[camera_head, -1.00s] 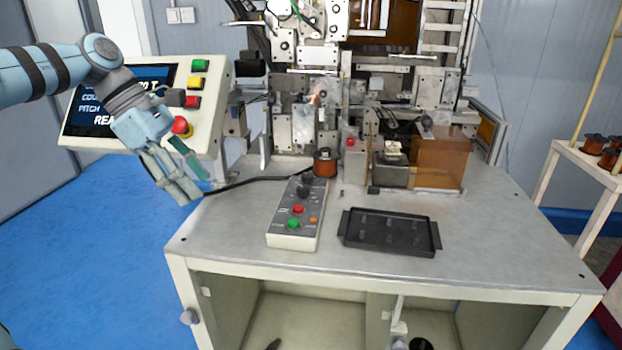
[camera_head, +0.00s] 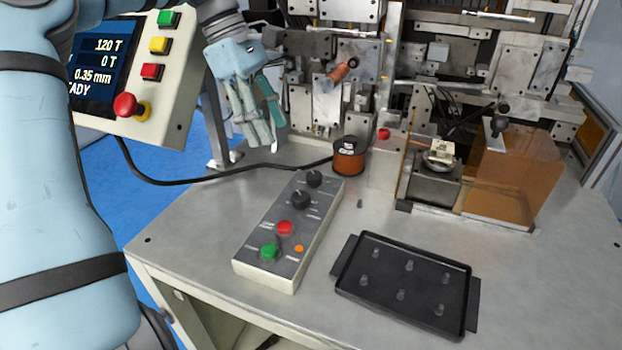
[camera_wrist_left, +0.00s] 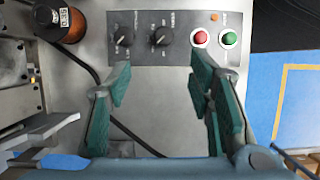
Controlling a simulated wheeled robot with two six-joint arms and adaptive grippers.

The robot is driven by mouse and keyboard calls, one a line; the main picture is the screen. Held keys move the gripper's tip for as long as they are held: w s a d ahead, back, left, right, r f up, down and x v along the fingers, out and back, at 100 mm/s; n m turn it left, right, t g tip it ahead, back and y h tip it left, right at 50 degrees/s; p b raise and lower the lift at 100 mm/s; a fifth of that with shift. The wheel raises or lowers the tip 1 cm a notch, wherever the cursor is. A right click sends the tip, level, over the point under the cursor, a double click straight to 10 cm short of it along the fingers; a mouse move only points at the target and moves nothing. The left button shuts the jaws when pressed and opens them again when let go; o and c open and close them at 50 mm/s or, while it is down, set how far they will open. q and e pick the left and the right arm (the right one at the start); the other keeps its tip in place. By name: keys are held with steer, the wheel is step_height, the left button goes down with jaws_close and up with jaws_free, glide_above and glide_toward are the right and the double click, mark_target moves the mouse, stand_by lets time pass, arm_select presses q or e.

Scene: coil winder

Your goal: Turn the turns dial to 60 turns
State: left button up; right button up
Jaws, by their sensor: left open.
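The grey control box (camera_head: 278,232) lies on the table with two black dials: a far one (camera_head: 314,178) and a nearer one (camera_head: 300,198). The dial labels are too small to read, so I cannot tell which is the turns dial. In the left wrist view the far dial (camera_wrist_left: 122,36) and the nearer dial (camera_wrist_left: 160,39) lie ahead of the fingertips. The display (camera_head: 100,65) reads 120 T, 0 T and 0.35 mm.
The box has a red button (camera_head: 285,228), a green button (camera_head: 269,251) and an orange lamp (camera_head: 299,249). A copper spool (camera_head: 348,157) stands behind it. A black tray (camera_head: 405,285) lies to its right. The winding machine (camera_head: 440,80) fills the back.

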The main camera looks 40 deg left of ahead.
arm_select(q)
steer(key=b, duration=0.2)
glide_toward(299, 195)
steer(key=f, duration=0.2)
steer(key=b+x, duration=0.1)
steer(key=x, duration=0.2)
steer(key=b+x, duration=0.1)
steer(key=x, duration=0.2)
steer(key=shift+w+d+r, duration=0.1)
steer(key=shift+w+d, duration=0.1)
steer(key=shift+d+f, duration=0.25)
steer(key=shift+f, duration=0.15)
arm_select(e)
steer(key=f, duration=0.2)
steer(key=s+f, duration=0.1)
steer(key=f, duration=0.1)
steer(key=shift+f, duration=0.15)
arm_select(q)
steer(key=shift+s, duration=0.1)
jaws_close()
